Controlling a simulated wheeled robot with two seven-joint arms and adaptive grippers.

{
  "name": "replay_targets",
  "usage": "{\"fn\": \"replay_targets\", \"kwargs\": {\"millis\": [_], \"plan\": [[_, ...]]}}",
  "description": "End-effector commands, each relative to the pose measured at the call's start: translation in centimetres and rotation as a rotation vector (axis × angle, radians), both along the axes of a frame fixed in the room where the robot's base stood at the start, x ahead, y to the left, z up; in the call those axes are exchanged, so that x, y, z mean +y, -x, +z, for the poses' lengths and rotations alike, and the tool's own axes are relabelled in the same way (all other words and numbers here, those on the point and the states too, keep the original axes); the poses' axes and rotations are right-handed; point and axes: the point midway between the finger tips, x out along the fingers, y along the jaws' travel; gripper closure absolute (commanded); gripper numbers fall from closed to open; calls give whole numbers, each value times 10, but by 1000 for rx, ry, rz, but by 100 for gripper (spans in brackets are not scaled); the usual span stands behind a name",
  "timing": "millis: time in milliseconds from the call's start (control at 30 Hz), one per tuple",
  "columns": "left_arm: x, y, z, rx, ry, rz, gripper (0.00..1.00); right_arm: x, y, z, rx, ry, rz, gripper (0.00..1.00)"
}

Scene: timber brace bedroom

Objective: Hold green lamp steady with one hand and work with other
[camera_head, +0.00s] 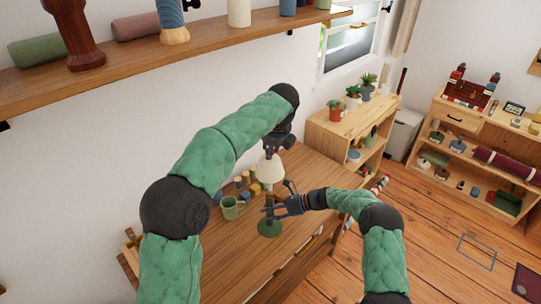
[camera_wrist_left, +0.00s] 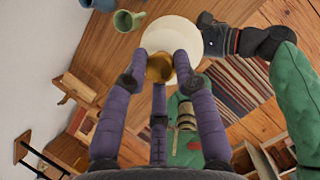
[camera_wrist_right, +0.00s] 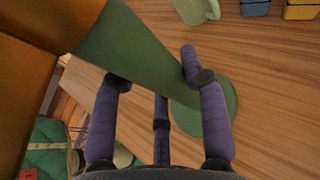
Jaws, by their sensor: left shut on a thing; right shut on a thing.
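The green lamp stands upright on the wooden table, with a cream shade (camera_head: 270,169) and a round green base (camera_head: 269,228). My right gripper (camera_head: 270,208) is shut on its stem between shade and base. In the right wrist view the tapered green stem (camera_wrist_right: 125,55) passes between the fingers (camera_wrist_right: 155,75), above the base disc (camera_wrist_right: 218,92). My left gripper (camera_head: 274,151) points down at the lamp's top. In the left wrist view its fingers are shut on a gold-coloured knob (camera_wrist_left: 159,68) over the cream shade (camera_wrist_left: 172,32). The fingers partly hide the knob.
A green mug (camera_head: 230,208) and several small blocks (camera_head: 242,183) are near the lamp on the table (camera_head: 315,175). A wall shelf (camera_head: 180,50) with jars and rolls is above. A plant cabinet (camera_head: 345,125) stands behind. The table's right side is mostly clear.

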Motion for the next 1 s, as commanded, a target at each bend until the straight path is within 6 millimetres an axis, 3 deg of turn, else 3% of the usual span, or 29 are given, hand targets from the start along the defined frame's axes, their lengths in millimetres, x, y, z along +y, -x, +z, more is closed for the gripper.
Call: {"fn": "replay_targets", "kwargs": {"millis": [100,367,400,467,833,1000], "plan": [[1,-1,11,-8,3,1,100,0,1,-1,-2,1,4,100],[1,-1,12,-8,2,0,100,0,1,-1,-2,0,4,100],[1,-1,12,-8,2,0,66,0,1,-1,-2,0,4,100],[1,-1,12,-8,2,0,49,0,1,-1,-1,0,4,100],[0,0,12,-4,2,0,48,0,1,-1,1,0,3,100],[-2,6,27,-6,3,-1,48,0,1,-1,1,0,2,100]]}}
